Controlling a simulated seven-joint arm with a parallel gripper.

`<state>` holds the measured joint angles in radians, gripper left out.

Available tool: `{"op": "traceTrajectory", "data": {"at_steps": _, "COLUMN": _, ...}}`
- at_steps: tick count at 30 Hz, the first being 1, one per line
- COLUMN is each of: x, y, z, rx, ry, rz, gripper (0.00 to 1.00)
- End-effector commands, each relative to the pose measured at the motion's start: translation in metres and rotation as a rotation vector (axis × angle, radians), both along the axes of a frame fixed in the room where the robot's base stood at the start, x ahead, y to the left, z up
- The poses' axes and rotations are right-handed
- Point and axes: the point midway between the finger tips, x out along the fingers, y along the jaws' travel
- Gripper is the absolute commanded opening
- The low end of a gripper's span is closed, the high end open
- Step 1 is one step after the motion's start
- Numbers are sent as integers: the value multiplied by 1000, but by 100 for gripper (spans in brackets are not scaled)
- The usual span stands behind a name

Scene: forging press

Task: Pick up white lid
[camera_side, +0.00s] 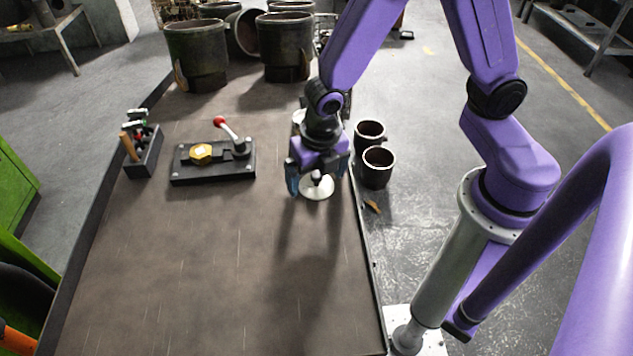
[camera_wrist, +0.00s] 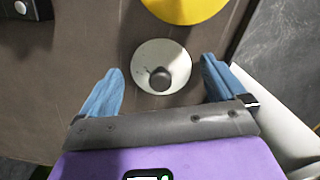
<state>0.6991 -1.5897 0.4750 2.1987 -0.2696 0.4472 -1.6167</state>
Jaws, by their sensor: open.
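The white lid (camera_side: 318,193) is a round disc with a dark knob, lying on the brown table near its right edge. In the wrist view the white lid (camera_wrist: 146,54) lies between and just ahead of my two blue fingers, its knob near the middle. My gripper (camera_side: 316,182) is over the lid, pointing down, with a finger on either side of the knob. In the wrist view my gripper (camera_wrist: 161,66) is open and holds nothing. I cannot tell how high the fingertips are above the table.
A yellow round thing (camera_wrist: 185,7) lies just beyond the lid in the wrist view. A lever fixture (camera_side: 213,172) and a tool holder (camera_side: 146,153) stand to the left. Large dark pots (camera_side: 287,45) stand at the back. The table's front is clear.

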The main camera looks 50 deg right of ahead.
Motion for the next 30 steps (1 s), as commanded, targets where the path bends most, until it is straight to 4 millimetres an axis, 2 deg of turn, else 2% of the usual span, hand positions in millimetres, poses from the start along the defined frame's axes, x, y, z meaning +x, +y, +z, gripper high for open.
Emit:
{"op": "traceTrajectory", "data": {"at_steps": 1, "x": 0, "y": 0, "z": 0, "rx": 0, "ry": 0, "rz": 0, "gripper": 97}}
{"op": "traceTrajectory", "data": {"at_steps": 6, "x": 0, "y": 0, "z": 0, "rx": 0, "ry": 0, "rz": 0, "gripper": 42}}
{"op": "traceTrajectory", "data": {"at_steps": 7, "x": 0, "y": 0, "z": 0, "rx": 0, "ry": 0, "rz": 0, "gripper": 39}}
{"op": "traceTrajectory", "data": {"at_steps": 20, "x": 0, "y": 0, "z": 5, "rx": 1, "ry": -1, "rz": -1, "gripper": 39}}
{"op": "traceTrajectory", "data": {"at_steps": 28, "x": 1, "y": 1, "z": 33, "rx": 4, "ry": -4, "rz": 0, "gripper": 39}}
{"op": "traceTrajectory", "data": {"at_steps": 30, "x": -6, "y": -2, "z": 41, "rx": 3, "ry": -3, "rz": 2, "gripper": 39}}
